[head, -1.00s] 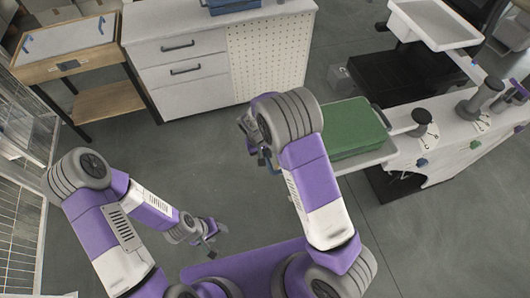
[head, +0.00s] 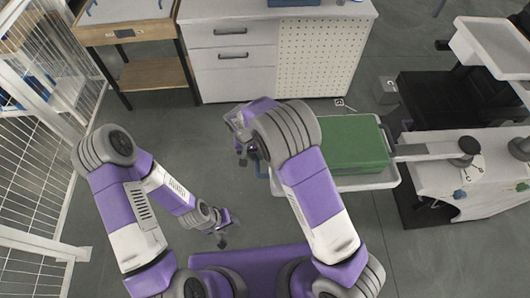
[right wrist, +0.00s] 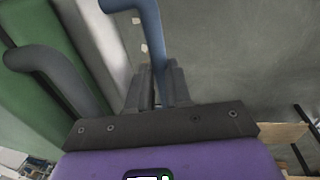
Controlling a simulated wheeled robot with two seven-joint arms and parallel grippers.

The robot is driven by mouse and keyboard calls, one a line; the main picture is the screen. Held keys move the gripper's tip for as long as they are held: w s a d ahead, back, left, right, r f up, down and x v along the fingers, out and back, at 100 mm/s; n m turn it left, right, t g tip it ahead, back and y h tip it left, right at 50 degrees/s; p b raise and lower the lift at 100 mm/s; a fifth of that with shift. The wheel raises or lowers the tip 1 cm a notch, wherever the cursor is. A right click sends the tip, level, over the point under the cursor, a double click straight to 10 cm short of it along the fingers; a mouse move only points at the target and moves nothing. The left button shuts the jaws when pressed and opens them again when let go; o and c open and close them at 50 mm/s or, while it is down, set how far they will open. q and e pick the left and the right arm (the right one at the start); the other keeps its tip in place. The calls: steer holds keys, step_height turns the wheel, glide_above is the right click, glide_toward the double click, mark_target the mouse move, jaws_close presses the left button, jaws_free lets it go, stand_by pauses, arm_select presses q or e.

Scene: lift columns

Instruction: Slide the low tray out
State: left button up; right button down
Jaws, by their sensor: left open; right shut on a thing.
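The low tray (head: 379,182) is white and carries a green case (head: 345,145). It sits to the left of the white lift-column unit (head: 440,180), beside its left end. My right gripper (head: 256,160) is at the tray's left end, partly hidden by my arm in the head view. In the right wrist view my right gripper (right wrist: 160,85) is shut on a blue handle (right wrist: 147,20). The green case (right wrist: 45,40) shows there too, with a grey curved handle. My left gripper (head: 222,240) is open and empty, low over the floor, away from the tray.
A white drawer cabinet (head: 235,60) with a pegboard front stands behind. A wooden table (head: 155,75) is at the back left and a wire fence (head: 35,160) at far left. A higher white tray (head: 490,45) is at the upper right. Floor between cabinet and arms is clear.

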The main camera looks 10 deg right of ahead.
steer(key=shift+w, duration=0.1)
steer(key=shift+d, duration=0.2)
steer(key=c, duration=1.1)
jaws_free()
steer(key=shift+o, duration=0.2)
steer(key=shift+a+r, duration=0.1)
steer(key=shift+r, duration=0.05)
step_height(320, 180, up, 7)
steer(key=a, duration=0.1)
steer(key=shift+a, duration=0.15)
steer(key=shift+r, duration=0.1)
